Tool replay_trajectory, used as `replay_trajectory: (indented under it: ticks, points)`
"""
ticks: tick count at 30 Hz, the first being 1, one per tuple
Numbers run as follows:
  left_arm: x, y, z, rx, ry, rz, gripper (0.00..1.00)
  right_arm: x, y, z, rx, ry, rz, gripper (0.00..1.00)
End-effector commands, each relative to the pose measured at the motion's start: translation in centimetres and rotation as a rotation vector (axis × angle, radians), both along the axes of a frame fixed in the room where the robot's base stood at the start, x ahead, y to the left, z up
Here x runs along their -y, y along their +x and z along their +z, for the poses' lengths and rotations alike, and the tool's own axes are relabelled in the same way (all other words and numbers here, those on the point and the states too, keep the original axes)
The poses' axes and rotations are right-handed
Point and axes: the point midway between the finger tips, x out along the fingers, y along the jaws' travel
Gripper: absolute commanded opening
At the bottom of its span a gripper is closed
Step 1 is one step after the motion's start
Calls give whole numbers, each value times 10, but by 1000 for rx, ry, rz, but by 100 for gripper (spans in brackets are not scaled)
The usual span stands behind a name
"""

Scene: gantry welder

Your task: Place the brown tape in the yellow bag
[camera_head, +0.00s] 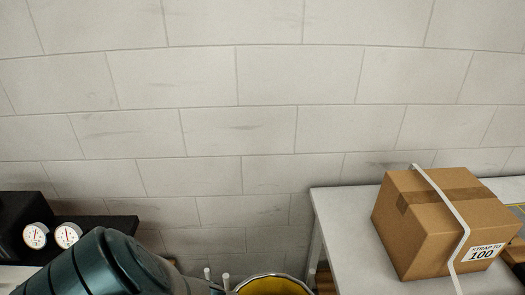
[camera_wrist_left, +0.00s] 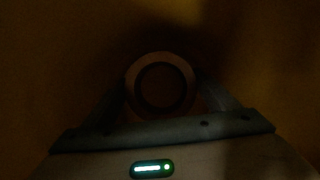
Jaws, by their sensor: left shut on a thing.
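The yellow bag (camera_head: 275,287) is at the bottom edge of the head view. Only its round rim and part of its yellow inside show. My left arm reaches in from the lower left towards it, and its gripper is hidden there. In the dark left wrist view, my left gripper (camera_wrist_left: 162,88) is shut on the brown tape (camera_wrist_left: 160,58), a ring with its hole facing the camera. Dim yellow-brown surfaces (camera_wrist_left: 45,60) surround the tape and fingers, which looks like the inside of the bag. I cannot tell whether the tape touches the bottom. My right gripper is not in view.
A strapped cardboard box (camera_head: 440,225) stands on a white table (camera_head: 345,240) at the right. A black unit with two dials (camera_head: 68,235) is at the left. Two pale pegs (camera_head: 225,281) stand beside the bag. A block wall (camera_head: 260,90) closes the back.

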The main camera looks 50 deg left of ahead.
Motion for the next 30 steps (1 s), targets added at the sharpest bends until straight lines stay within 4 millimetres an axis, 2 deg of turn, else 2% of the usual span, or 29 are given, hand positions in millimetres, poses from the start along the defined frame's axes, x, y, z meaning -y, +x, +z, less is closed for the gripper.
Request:
replay_trajectory:
  ticks: [2,3,4,5,17,23,30]
  points:
    - [0,0,1,0,0,0,53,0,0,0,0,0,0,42]
    - [0,0,0,0,0,0,90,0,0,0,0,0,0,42]
    - [0,0,0,0,0,0,98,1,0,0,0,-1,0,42]
    - [0,0,0,0,0,0,100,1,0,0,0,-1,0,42]
    - [0,0,5,1,1,0,100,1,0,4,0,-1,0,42]
    - [1,2,18,1,0,-1,100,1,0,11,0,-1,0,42]
    - [10,13,51,2,-2,-1,100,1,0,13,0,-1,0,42]
